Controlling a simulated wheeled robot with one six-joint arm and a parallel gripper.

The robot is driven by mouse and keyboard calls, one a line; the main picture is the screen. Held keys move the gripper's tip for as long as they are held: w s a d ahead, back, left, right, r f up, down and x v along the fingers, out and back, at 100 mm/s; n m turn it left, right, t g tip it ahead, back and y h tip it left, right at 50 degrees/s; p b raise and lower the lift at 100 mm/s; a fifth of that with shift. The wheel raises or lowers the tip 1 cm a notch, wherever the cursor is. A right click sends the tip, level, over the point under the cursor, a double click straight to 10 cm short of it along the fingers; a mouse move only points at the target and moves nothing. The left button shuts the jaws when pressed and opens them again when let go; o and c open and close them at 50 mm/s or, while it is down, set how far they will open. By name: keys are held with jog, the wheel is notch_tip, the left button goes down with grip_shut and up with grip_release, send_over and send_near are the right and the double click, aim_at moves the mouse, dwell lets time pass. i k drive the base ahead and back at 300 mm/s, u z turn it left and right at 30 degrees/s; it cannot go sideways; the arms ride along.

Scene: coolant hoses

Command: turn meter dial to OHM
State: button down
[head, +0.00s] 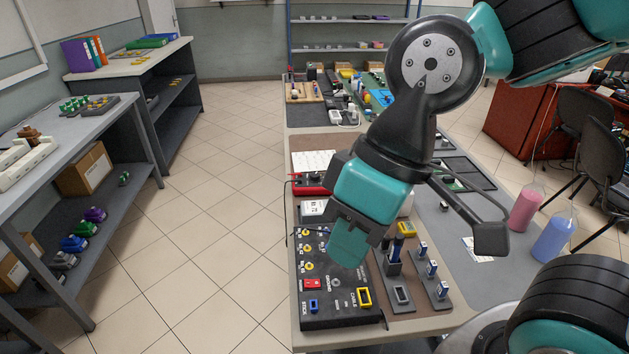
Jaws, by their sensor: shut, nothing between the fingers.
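My gripper (347,246) is shut and empty, with its teal fingers pointing down above the near part of the long grey bench. A red device (311,187) with a dark lead at its left side lies on the bench, left of my gripper; it may be the meter. It is partly hidden by my arm. No dial face or OHM mark can be read in this view. A white box with a small display (312,208) sits just in front of the red device, also partly behind my gripper.
A black panel (342,314) with yellow-ringed sockets, a red switch and a yellow frame lies below my gripper. Blue-topped sticks stand in holders (434,286) to its right. Pink (525,208) and blue (553,238) flasks stand at the bench's right. The tiled floor at left is clear.

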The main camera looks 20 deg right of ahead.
aim_at(314, 177)
jog(key=u, duration=0.05)
jog(key=k, duration=0.55)
jog(key=u, duration=0.5)
jog(key=i, duration=1.15)
jog(key=z, duration=0.75)
